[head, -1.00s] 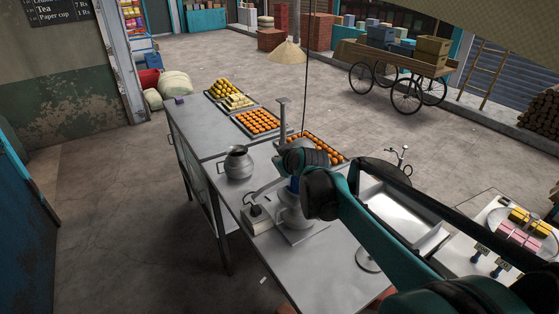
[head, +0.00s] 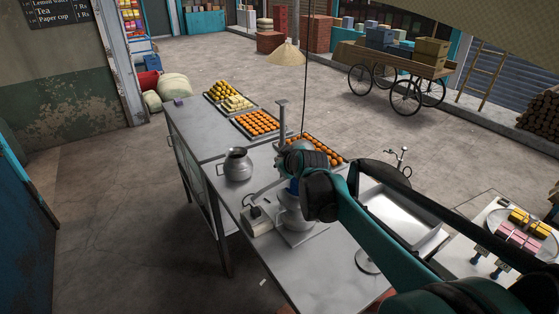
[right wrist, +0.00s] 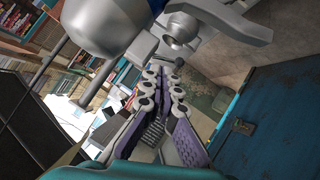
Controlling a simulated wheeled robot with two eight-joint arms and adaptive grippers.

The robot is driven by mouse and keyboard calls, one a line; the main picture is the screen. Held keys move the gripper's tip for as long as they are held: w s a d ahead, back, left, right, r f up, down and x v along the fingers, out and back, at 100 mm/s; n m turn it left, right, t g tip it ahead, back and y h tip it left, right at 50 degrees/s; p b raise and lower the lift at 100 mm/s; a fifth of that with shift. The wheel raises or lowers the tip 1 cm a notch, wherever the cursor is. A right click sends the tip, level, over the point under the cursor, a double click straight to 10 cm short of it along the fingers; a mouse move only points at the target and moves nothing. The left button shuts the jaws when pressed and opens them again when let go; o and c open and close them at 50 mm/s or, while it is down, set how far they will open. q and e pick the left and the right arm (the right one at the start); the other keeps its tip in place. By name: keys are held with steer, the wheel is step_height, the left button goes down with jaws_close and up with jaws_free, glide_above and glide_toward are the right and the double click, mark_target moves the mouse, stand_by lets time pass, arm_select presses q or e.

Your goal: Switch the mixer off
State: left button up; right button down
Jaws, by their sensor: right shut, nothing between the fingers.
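The mixer stands on the steel table, with a silver lower body (head: 292,218) and a blue band (head: 293,187). A pale box with a dark knob (head: 256,213) sits at its left. In the right wrist view, the mixer's rounded grey housing (right wrist: 100,28) fills the upper left, with a grey lever (right wrist: 235,32) at upper right. My right gripper (right wrist: 168,76) is shut and empty, its tips just below the lever's hub. I cannot tell whether they touch. In the head view my right wrist covers the mixer's upper part and hides the fingers. My left gripper is out of view.
A metal pot (head: 238,165) stands left of the mixer. Trays of orange sweets (head: 256,124) lie farther back. A thin post (head: 282,120) rises behind the mixer. An empty steel tray (head: 400,212) is at the right. The table's front (head: 325,272) is clear.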

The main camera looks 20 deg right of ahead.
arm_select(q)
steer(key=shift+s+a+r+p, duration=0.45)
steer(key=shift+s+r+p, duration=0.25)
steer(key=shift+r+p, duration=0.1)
arm_select(e)
steer(key=w+a+r+v, duration=0.1)
steer(key=a+v, duration=0.1)
steer(key=v, duration=1)
steer(key=shift+s+a+r, duration=0.15)
steer(key=shift+a+r, duration=0.15)
steer(key=shift+r, duration=0.05)
